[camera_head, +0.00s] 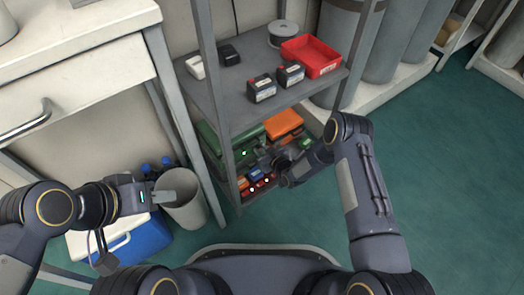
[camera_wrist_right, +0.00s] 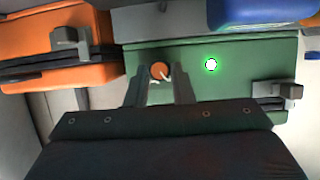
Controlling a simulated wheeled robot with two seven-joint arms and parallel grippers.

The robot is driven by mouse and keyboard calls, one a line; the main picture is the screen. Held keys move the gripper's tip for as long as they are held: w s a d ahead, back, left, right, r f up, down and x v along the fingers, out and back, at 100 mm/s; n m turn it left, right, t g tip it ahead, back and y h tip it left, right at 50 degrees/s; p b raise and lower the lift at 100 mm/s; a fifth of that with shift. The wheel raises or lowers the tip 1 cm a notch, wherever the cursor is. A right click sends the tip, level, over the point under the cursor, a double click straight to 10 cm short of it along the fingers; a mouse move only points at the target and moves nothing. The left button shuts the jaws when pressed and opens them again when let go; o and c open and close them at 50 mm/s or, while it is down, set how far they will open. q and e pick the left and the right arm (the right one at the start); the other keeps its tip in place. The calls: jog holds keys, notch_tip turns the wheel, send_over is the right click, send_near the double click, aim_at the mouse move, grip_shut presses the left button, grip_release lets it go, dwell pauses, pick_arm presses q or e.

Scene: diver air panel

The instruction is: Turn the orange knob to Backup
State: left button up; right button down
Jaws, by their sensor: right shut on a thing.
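The orange knob (camera_wrist_right: 159,70) sits on the face of a green case (camera_wrist_right: 225,90), which also shows in the head view (camera_head: 213,139). A pale pointer mark on the knob slants to the lower right in the wrist view. My right gripper (camera_wrist_right: 160,78) is shut on the knob, a finger at each side. In the head view my right gripper (camera_head: 268,160) reaches into the lower shelf and the knob cannot be made out. A green light (camera_wrist_right: 211,64) glows beside the knob. No Backup label is readable. My left gripper (camera_head: 170,196) hangs near a grey bin; its finger gap is unclear.
An orange case (camera_head: 284,122) stands beside the green case. Above, the grey shelf (camera_head: 245,105) holds a red tray (camera_head: 311,56), batteries (camera_head: 262,88) and a spool. Shelf posts stand close to my right arm. A grey bin (camera_head: 190,212) and blue cooler (camera_head: 130,240) are at left.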

jog(key=m+y, duration=0.1)
jog(key=m+g+y, duration=0.1)
jog(key=m, duration=0.1)
jog(key=shift+w+d+f, duration=0.1)
jog(key=shift+w+d, duration=0.05)
jog(key=shift+d, duration=0.15)
jog(key=m+g+y, duration=0.1)
jog(key=m, duration=0.1)
jog(key=shift+d+f+m+y, duration=0.1)
jog(key=shift+m+y, duration=0.2)
jog(key=shift+w+f+m+y, duration=0.15)
jog(key=shift+m+y, duration=0.65)
jog(key=shift+m, duration=0.4)
jog(key=shift+d+f+m+y, duration=0.1)
jog(key=shift+m+y, duration=0.6)
jog(key=shift+m, duration=0.8)
jog(key=c, duration=1.3)
grip_release()
jog(key=shift+o, duration=0.2)
